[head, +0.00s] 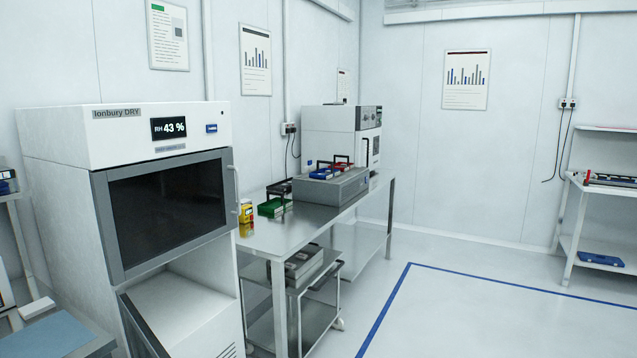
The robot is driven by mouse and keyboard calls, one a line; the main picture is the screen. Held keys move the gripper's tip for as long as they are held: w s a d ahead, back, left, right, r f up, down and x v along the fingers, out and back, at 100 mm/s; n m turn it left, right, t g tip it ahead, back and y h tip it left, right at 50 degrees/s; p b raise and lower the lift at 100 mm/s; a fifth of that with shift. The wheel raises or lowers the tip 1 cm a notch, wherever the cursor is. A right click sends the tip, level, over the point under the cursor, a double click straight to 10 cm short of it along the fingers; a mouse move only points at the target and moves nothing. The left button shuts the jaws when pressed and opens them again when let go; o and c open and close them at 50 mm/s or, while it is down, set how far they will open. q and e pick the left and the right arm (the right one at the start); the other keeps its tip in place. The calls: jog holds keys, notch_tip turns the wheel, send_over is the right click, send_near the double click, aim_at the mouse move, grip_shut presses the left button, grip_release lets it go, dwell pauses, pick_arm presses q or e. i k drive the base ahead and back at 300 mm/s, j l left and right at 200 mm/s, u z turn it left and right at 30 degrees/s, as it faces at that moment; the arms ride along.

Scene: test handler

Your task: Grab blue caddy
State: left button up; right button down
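A small blue caddy (321,174) with a dark handle sits on top of a grey box-like unit (335,190) on the steel table. A red caddy (342,167) with a dark handle stands right behind it on the same unit and partly overlaps it. A green caddy (273,208) is on the table to the left of the unit, with a dark caddy-like item (279,188) behind it. Neither of my grippers is in view.
The steel table (262,230) stands against the left wall, with a cart (300,268) below it. A white dry cabinet (60,200) blocks the near left. A yellow item (246,213) is near the table's front end. A blue flat object (600,259) lies on the right shelf. Open floor (470,315) lies right.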

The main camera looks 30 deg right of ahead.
aim_at(333, 173)
jog(key=i+l, duration=0.25)
jog(key=i+l+u, duration=0.1)
jog(key=i+l, duration=0.15)
jog(key=l, duration=0.25)
jog(key=i+l, duration=0.25)
jog(key=i+l+u, duration=0.1)
jog(key=i+l, duration=0.15)
jog(key=l, duration=0.25)
jog(key=i+l, duration=0.25)
jog(key=l, duration=0.15)
